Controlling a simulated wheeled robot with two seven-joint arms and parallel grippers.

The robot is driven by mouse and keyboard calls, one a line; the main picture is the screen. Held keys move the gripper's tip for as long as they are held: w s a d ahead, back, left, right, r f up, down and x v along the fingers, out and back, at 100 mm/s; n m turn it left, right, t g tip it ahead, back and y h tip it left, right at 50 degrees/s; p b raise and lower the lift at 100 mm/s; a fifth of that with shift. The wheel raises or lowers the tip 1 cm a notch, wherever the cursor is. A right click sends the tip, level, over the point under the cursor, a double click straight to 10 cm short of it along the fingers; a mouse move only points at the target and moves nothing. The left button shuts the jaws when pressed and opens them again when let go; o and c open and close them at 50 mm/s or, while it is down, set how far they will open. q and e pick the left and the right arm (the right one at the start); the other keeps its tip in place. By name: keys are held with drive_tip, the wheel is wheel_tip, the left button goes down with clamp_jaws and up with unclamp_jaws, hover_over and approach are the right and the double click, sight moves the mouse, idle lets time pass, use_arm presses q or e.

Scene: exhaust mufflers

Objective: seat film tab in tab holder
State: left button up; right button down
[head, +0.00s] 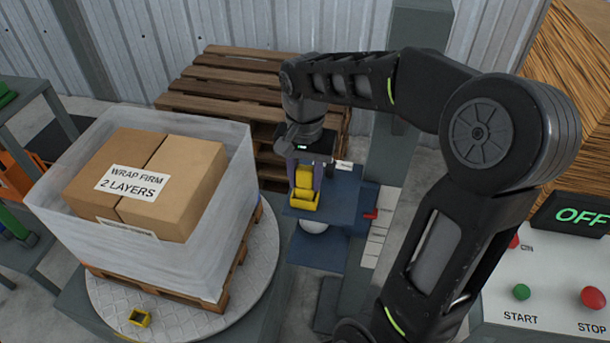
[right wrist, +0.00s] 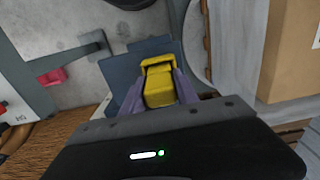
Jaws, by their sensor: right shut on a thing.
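My right gripper (head: 305,185) has two purple fingers pointing down and is shut on a yellow film tab (head: 304,177). Below the tab, a yellow tab holder (head: 304,200) stands on a blue plate on the carriage. The tab's lower end is at the holder; I cannot tell how deep it sits in it. In the right wrist view the film tab (right wrist: 159,92) lies between the fingers (right wrist: 158,88), with the yellow holder (right wrist: 153,48) right behind its far end. My left gripper is not in view.
Film-wrapped boxes (head: 150,185) stand on a pallet on the round turntable (head: 180,322), left of the carriage. A small yellow square piece (head: 140,317) sits on the turntable's front. The control panel (head: 555,300) is at right, its display reading OFF. Wooden pallets (head: 225,95) lie behind.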

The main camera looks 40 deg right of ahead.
drive_tip(key=shift+f, duration=0.1)
drive_tip(key=c, duration=1.4)
unclamp_jaws()
drive_tip(key=shift+f, duration=0.1)
drive_tip(key=o, duration=0.5)
drive_tip(key=shift+r, duration=0.25)
wheel_tip(320, 180, up, 8)
drive_tip(key=shift+r, duration=0.1)
wheel_tip(320, 180, up, 3)
drive_tip(key=shift+r+p, duration=0.1)
drive_tip(key=shift+p, duration=0.85)
drive_tip(key=shift+r+p, duration=0.35)
